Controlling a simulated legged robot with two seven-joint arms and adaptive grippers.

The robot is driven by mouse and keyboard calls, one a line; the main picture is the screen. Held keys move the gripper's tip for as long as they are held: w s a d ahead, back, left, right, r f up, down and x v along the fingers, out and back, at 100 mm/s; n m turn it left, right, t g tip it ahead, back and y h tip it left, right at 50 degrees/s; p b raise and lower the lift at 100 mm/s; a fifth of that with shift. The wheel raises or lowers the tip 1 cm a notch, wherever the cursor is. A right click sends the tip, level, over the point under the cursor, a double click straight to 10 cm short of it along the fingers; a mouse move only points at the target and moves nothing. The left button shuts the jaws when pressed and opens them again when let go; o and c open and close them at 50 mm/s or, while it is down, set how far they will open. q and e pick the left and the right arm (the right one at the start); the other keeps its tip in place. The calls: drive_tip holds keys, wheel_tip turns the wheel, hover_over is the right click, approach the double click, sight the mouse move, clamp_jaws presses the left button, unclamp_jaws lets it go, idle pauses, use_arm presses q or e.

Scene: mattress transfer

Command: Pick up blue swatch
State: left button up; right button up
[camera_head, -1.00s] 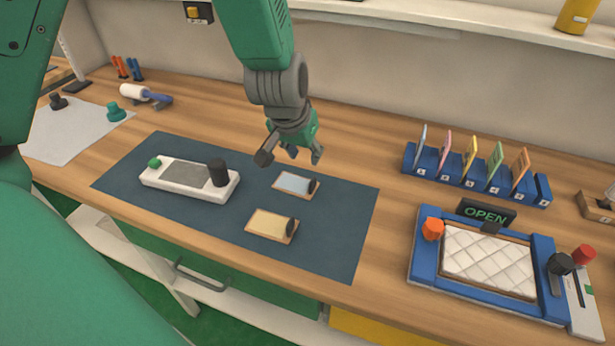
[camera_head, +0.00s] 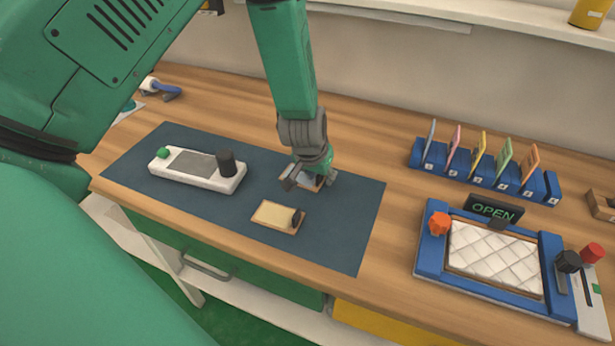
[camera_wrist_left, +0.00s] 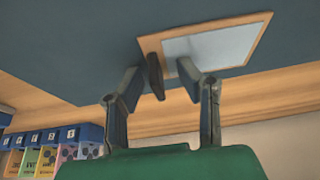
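The blue swatch is a pale blue panel on a wooden tile with a dark knob at one end. It lies on the dark blue mat (camera_head: 340,235), and in the left wrist view the swatch (camera_wrist_left: 225,46) shows clearly. In the head view my left gripper (camera_head: 310,183) is over the swatch and hides most of it. In the left wrist view my left gripper (camera_wrist_left: 158,85) is open, its fingers on either side of the dark knob (camera_wrist_left: 155,76), with gaps visible. A cream swatch (camera_head: 274,214) lies nearer on the mat. My right gripper is not in view.
A white device (camera_head: 197,170) with a dark knob stands on the mat's left. To the right are a blue rack (camera_head: 480,175) of coloured cards and a blue-framed quilted pad (camera_head: 495,258) with an OPEN sign (camera_head: 494,209). A shelf (camera_head: 430,18) runs above.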

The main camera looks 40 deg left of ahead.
use_arm(q)
drive_tip(key=shift+s+d, duration=0.1)
drive_tip(key=shift+d, duration=0.05)
clamp_jaws()
drive_tip(key=shift+r, duration=0.15)
